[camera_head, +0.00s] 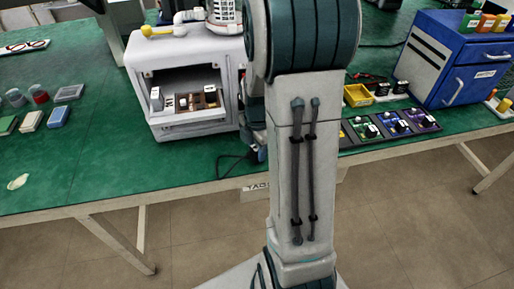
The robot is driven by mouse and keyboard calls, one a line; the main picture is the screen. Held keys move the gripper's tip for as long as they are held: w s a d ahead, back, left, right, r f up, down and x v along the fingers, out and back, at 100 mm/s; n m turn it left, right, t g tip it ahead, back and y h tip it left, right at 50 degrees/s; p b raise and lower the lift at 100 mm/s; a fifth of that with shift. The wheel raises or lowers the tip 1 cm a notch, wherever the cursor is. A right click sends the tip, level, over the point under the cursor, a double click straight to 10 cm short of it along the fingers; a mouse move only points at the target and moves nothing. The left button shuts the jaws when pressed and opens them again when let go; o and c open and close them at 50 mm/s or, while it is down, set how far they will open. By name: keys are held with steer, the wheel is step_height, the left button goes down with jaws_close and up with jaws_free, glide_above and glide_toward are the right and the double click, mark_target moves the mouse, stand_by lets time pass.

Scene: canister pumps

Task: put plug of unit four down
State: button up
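A row of small dark units lies on the green table right of my arm: one with green (363,130), one with blue (394,125) and one with purple (421,119). Each bears a small white label too small to read. Part of another unit, with a yellow edge, shows beside my arm, which hides the rest. I cannot tell which is unit four, nor pick out its plug. My gripper is not in view; my arm stands upright across the middle of the picture.
A grey open-fronted housing (150,95) with small parts inside stands left of my arm. A yellow bin (358,95) and a blue drawer cabinet (460,62) stand at the right. The green table (110,170) has free room at its front left.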

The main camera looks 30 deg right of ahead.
steer(key=shift+o, duration=1.4)
step_height(320, 180, up, 12)
steer(key=p, duration=0.1)
steer(key=s+a+r+m+t, duration=0.2)
steer(key=s+a+m, duration=1)
steer(key=m, duration=0.7)
steer(key=shift+r+t, duration=0.3)
steer(key=shift+r, duration=0.05)
